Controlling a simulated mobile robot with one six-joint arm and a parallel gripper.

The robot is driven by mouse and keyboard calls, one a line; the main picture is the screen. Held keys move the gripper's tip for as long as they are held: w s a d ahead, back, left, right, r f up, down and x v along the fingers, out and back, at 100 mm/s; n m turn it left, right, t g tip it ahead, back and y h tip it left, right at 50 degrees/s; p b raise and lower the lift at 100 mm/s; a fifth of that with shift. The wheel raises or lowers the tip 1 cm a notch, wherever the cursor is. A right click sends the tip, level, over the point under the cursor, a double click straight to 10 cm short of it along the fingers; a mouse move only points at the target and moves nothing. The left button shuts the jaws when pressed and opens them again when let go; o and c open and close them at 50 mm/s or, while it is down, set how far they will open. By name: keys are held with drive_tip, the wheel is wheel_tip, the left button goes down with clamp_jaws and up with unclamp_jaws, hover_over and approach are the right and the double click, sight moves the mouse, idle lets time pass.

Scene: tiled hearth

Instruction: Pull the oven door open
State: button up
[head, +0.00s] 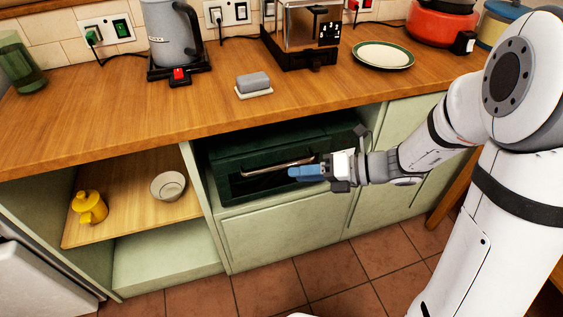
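The dark green oven (250,150) sits in an open bay under the wooden counter. Its front door (238,187) appears shut, with a pale metal bar handle (272,166) running across it. My gripper (291,173) has blue fingers and reaches in from the right, in front of the door near the right part of the handle. I cannot tell whether the fingers touch the handle or whether they are open or shut. My gripper and wrist hide the right part of the door.
Left of the oven, an open shelf (130,195) holds a yellow pot (90,208) and a white bowl (168,186). The counter (130,115) overhangs the oven and carries a kettle (170,35), a soap dish (254,91) and a plate (383,55). The tiled floor (330,270) in front is clear.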

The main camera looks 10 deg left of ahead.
sight(276, 166)
drive_tip(key=w+a+f+m+t+y+b, duration=0.2)
drive_tip(key=w+f+m+t+b, duration=0.2)
drive_tip(key=w+f+m, duration=0.45)
drive_tip(key=shift+m, duration=0.95)
drive_tip(key=x, duration=0.2)
drive_tip(key=s+b+x, duration=0.1)
drive_tip(key=x, duration=0.4)
drive_tip(key=shift+s+a+b, duration=0.2)
drive_tip(key=shift+s+b, duration=0.05)
drive_tip(key=shift+b, duration=0.15)
drive_tip(key=shift+c, duration=0.2)
clamp_jaws()
